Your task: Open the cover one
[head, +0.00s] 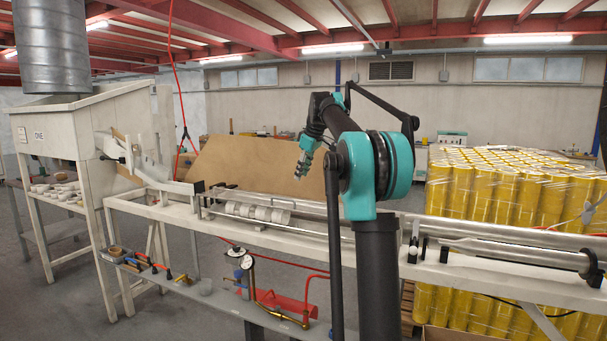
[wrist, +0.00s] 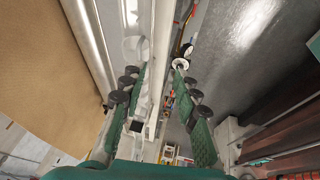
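A white box-shaped hopper (head: 55,125) at the left of the head view carries a label (head: 39,136) that appears to read "ONE". On the long white bench, a long metal bar or cover edge (head: 240,194) with a thin handle (head: 280,201) lies behind several white rolls (head: 257,212). I cannot tell which part is cover one. My gripper (head: 303,160) hangs in the air above the bench, apart from these things. In the wrist view its two green fingers are spread with a gap between them (wrist: 161,70). It holds nothing that I can see.
A brown board (head: 245,165) leans behind the bench. Metal rollers (head: 500,245) run along the bench at the right. Yellow rolls (head: 520,190) are stacked behind it. A lower shelf (head: 225,300) holds tools and a red metal part. A red cord hangs left of centre.

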